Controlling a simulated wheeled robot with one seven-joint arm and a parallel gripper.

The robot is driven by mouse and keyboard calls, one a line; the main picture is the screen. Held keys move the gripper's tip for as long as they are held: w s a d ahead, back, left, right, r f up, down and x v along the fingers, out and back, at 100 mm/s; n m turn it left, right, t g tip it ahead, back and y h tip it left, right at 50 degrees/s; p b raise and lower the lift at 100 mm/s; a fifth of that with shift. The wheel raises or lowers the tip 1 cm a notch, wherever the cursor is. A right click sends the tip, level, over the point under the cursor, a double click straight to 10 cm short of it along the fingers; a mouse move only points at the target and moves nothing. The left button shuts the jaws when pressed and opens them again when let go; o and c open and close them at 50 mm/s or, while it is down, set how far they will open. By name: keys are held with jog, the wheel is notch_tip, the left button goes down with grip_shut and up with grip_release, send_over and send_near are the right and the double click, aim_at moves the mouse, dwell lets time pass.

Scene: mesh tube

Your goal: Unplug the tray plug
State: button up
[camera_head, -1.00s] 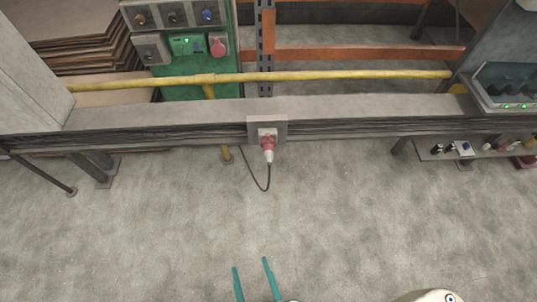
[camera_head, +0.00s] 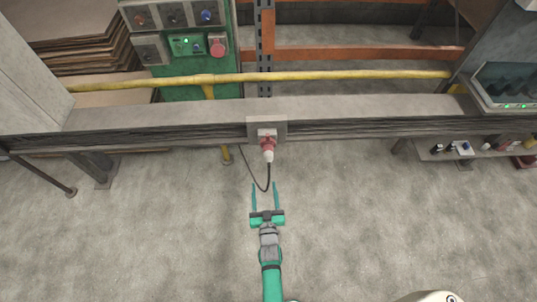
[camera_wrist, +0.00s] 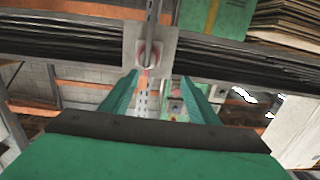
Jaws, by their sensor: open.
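The plug (camera_head: 268,150), red with a white end, sits in the socket box (camera_head: 282,129) on the front of the grey cable tray (camera_head: 350,109). A dark cable hangs from the plug in a loop. My gripper (camera_head: 265,186) is open and empty, its two teal fingers pointing towards the plug from below in the head view. It is apart from the plug. In the wrist view the plug (camera_wrist: 149,54) shows ahead, just above and between the fingertips (camera_wrist: 163,80), on a pale square plate.
A yellow pipe (camera_head: 330,76) runs across behind the tray. A green control panel (camera_head: 185,52) stands at the back left. A low shelf with small items (camera_head: 465,150) is at the right. The floor (camera_head: 150,235) in front is clear.

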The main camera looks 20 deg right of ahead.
send_near(268, 154)
jog(key=w+f, duration=0.2)
jog(key=shift+w+d+f+m+h, duration=0.2)
jog(key=shift+f+m+h, duration=0.1)
jog(key=shift+f+h, duration=0.1)
jog(key=shift+d+r, duration=0.1)
jog(key=shift+d, duration=0.2)
jog(key=shift+a, duration=0.15)
jog(key=shift+w, duration=0.4)
jog(key=x, duration=0.7)
jog(key=shift+a, duration=0.1)
jog(key=shift+w+d, duration=0.35)
jog(key=shift+d, duration=0.1)
jog(key=shift+w, duration=0.15)
jog(key=shift+w+a, duration=0.15)
jog(key=shift+a, duration=0.1)
